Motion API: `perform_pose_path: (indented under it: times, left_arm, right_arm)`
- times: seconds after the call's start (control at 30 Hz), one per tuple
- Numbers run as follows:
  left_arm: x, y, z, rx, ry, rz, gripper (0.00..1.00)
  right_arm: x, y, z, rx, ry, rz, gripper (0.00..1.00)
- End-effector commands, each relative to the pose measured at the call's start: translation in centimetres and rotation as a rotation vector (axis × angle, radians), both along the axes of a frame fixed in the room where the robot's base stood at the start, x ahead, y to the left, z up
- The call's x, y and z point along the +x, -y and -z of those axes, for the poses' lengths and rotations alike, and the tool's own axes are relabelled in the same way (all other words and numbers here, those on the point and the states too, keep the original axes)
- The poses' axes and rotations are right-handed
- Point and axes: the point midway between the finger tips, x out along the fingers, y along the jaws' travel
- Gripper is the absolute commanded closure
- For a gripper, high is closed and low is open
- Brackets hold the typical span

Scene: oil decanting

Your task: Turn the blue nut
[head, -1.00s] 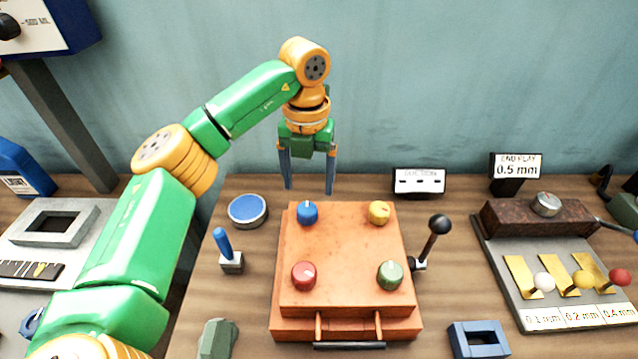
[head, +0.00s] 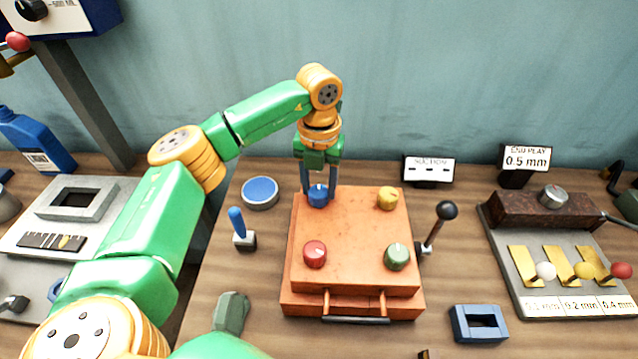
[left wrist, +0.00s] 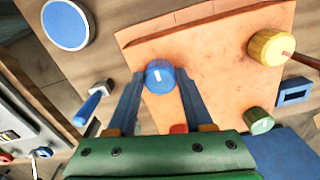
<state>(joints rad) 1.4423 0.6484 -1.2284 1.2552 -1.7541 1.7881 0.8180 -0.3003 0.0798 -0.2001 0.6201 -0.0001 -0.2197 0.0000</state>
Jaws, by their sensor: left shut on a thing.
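The blue nut (head: 318,196) sits at the back left corner of the orange box top (head: 350,228). A white mark shows on its top in the left wrist view (left wrist: 160,77). My left gripper (head: 320,197) points down over the nut, with one finger on each side, shut on it. In the left wrist view the fingertips (left wrist: 160,78) flank the nut. A yellow nut (head: 387,198), a red nut (head: 315,254) and a green nut (head: 396,256) sit at the other corners. My right gripper is not in view.
A black-knobbed lever (head: 446,211) stands right of the box. A blue-handled switch (head: 238,222) and a round blue-topped disc (head: 260,192) stand left of it. A blue frame block (head: 479,323) lies front right.

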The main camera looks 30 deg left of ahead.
Motion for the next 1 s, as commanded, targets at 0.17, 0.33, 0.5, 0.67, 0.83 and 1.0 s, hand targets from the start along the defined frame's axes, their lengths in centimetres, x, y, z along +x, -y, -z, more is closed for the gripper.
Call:
perform_pose_path:
  times: [0.17, 0.33, 0.5, 0.67, 0.83, 1.0]
  left_arm:
    - [0.01, 0.01, -0.04, 0.000, 0.000, 0.042, 1.00]
    - [0.03, 0.05, -0.06, 0.000, 0.000, 0.142, 1.00]
    - [0.04, 0.10, -0.07, 0.000, 0.001, 0.289, 1.00]
    - [0.04, 0.16, -0.07, 0.000, 0.001, 0.443, 1.00]
    - [0.03, 0.22, -0.08, 0.000, 0.001, 0.604, 1.00]
    - [0.02, 0.26, -0.08, 0.000, 0.002, 0.765, 1.00]
  right_arm:
    - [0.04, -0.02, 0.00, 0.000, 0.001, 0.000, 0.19]
    - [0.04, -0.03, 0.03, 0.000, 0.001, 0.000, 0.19]
    - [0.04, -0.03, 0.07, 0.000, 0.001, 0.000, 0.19]
    - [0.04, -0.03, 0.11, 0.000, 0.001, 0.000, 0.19]
    - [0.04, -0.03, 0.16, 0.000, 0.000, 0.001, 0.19]
    - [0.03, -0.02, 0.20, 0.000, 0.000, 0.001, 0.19]
